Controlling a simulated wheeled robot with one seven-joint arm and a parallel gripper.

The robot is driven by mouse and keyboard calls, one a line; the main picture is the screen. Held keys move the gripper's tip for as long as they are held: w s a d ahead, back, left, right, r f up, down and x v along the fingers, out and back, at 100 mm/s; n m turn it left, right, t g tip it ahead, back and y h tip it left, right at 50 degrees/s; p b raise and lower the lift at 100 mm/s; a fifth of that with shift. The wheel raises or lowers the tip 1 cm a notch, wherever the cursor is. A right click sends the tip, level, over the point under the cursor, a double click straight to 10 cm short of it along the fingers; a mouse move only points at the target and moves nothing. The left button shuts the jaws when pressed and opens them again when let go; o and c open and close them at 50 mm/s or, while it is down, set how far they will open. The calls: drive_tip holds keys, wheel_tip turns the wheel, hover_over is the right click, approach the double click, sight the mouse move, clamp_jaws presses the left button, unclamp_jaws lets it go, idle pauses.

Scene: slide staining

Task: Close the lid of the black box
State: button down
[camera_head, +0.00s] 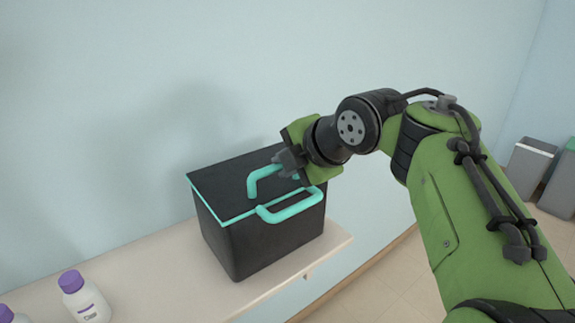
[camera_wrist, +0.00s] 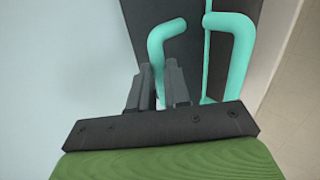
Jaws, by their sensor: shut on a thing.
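The black box (camera_head: 265,245) stands on the shelf against the wall. Its black lid (camera_head: 225,180) lies over the top, with its teal edge along the front rim; I see no clear gap beneath it. A teal handle (camera_head: 255,183) rises from the lid, and it also shows in the wrist view (camera_wrist: 155,45). A second teal handle (camera_head: 290,210) sticks out from the front of the box. My gripper (camera_head: 288,162) is at the far right part of the lid handle. In the wrist view its fingers (camera_wrist: 160,88) are shut around that handle, whose gripped part is partly hidden.
The pale shelf (camera_head: 165,270) has free room left of the box. The wall (camera_head: 130,90) is close behind the box. Grey bins (camera_head: 527,165) stand on the floor far right.

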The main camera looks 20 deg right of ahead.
drive_tip(key=shift+s+f+g, duration=0.2)
drive_tip(key=shift+f+g, duration=0.2)
drive_tip(key=shift+f, duration=0.6)
drive_tip(key=c, duration=1.1)
unclamp_jaws()
drive_tip(key=shift+s+d, duration=0.1)
drive_tip(key=p+v, duration=0.6)
drive_tip(key=v, duration=1)
drive_tip(key=shift+r+p, duration=0.2)
drive_tip(key=shift+p, duration=0.1)
drive_tip(key=s+a+f+m+g+h+p, duration=0.3)
drive_tip(key=s+a+f+m+p, duration=0.2)
drive_tip(key=m, duration=1.6)
drive_tip(key=s+f+p, duration=0.3)
drive_tip(key=s+f, duration=0.3)
drive_tip(key=f, duration=0.1)
drive_tip(key=shift+m, duration=0.4)
